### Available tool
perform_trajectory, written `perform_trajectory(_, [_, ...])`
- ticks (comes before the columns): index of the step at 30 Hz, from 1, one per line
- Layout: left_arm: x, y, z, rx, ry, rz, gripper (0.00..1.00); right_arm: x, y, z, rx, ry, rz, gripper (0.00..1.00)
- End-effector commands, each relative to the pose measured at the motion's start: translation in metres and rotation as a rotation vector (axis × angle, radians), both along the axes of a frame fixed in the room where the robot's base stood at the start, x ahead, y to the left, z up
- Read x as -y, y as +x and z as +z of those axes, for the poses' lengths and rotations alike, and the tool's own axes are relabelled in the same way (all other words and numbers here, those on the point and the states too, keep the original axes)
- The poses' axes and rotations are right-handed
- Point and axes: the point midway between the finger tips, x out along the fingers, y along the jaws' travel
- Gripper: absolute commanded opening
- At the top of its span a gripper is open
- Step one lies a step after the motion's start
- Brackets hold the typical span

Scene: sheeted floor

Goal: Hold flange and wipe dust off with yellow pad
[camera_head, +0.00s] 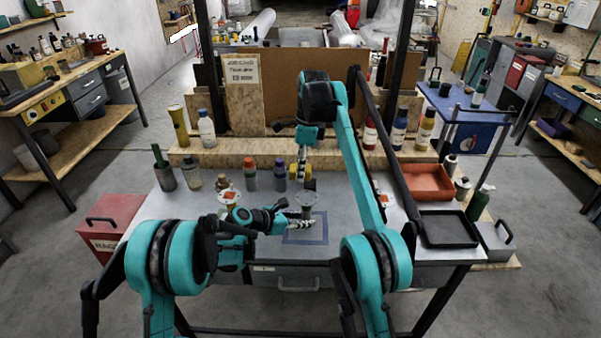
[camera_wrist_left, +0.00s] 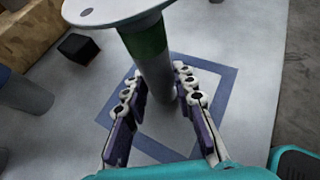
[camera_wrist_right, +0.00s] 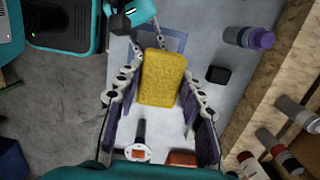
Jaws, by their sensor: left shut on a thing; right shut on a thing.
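The flange is a pale disc (camera_wrist_left: 108,8) on a grey stem with a green band (camera_wrist_left: 148,42) in the left wrist view. My left gripper (camera_wrist_left: 160,82) has its fingers on either side of the stem and is shut on it. In the head view the flange (camera_head: 306,199) stands over the blue-outlined square, with my left gripper (camera_head: 298,224) at its lower part. The yellow pad (camera_wrist_right: 162,78) is held between the fingers of my right gripper (camera_wrist_right: 160,62). In the head view the pad (camera_head: 308,180) is just above and behind the flange. Dust cannot be made out.
Orange-capped (camera_head: 249,175) and purple-capped (camera_head: 280,175) bottles stand left of the pad. A small black block (camera_wrist_left: 78,48) lies near the flange. A black tray (camera_head: 448,229) and an orange bin (camera_head: 430,182) are at the right. A wooden ledge with bottles runs along the back.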

Motion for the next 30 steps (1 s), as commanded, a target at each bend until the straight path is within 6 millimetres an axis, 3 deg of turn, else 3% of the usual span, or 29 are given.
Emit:
perform_trajectory(12, [0.0,0.0,0.0,0.0,0.0,0.0,0.0,0.0,0.0,0.0,0.0,0.0,0.0,0.07])
perform_trajectory(13, [0.0,0.0,0.0,0.0,0.0,0.001,0.29,0.0,0.0,0.0,0.0,0.0,0.0,0.07])
perform_trajectory(15, [0.0,0.0,0.0,0.0,0.0,0.001,0.47,0.0,0.0,0.0,0.0,0.0,0.0,0.07])
perform_trajectory(16, [0.0,0.0,0.0,0.0,0.0,0.0,0.5,0.0,0.0,0.0,0.0,0.0,0.0,0.07])
perform_trajectory(25, [-0.001,0.0,0.0,0.0,0.0,0.0,0.5,0.0,0.0,0.0,0.0,0.0,0.0,0.07])
perform_trajectory(30, [-0.015,-0.009,0.009,-0.001,0.0,0.003,0.5,0.0,0.0,0.0,0.0,0.0,0.0,0.07])
